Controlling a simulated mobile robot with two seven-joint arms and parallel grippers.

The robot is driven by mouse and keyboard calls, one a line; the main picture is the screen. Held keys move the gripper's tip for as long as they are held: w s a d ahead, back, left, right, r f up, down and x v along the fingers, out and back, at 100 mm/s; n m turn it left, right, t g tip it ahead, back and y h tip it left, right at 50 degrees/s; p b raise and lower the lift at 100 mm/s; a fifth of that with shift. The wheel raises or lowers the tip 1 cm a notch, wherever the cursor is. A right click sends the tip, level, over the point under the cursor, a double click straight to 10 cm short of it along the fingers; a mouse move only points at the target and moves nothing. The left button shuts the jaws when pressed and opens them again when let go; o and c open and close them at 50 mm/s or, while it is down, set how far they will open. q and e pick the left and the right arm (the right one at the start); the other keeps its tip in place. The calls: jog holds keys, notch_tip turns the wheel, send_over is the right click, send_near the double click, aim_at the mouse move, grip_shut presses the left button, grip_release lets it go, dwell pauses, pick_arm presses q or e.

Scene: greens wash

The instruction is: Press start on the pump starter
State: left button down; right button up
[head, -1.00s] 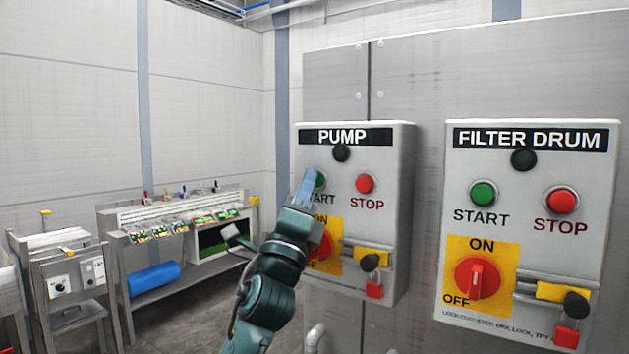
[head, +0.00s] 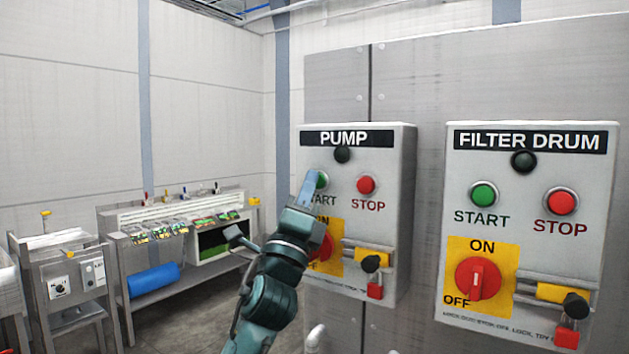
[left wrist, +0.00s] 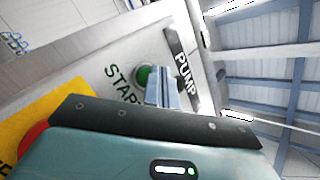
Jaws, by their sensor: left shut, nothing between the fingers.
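The pump starter (head: 388,215) is a grey box on a metal cabinet, labelled PUMP. Its green start button (head: 322,180) is partly hidden behind my left gripper (head: 310,178). Its red stop button (head: 366,185) is to the right. A red rotary switch (head: 325,249) on a yellow plate sits below, partly covered by my gripper. In the left wrist view, the shut, empty fingers (left wrist: 162,92) are beside the green button (left wrist: 143,76) and overlap its edge. I cannot tell whether they touch it. The pump's indicator lamp (head: 342,154) is dark. My right gripper is not in view.
A similar FILTER DRUM starter (head: 605,195) is to the right, with its own buttons and switch. A padlock-like red tag (head: 375,291) hangs on the pump box. A metal bench (head: 133,290) with greens and a blue roll (head: 153,280) stands at the back left.

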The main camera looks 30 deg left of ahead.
pick_arm(q)
jog(key=shift+s+f, duration=0.15)
jog(key=shift+f, duration=0.55)
jog(key=shift+s+r, duration=0.15)
jog(key=s+p, duration=0.1)
jog(key=s, duration=0.4)
jog(key=shift+a, duration=0.2)
dwell(0.4)
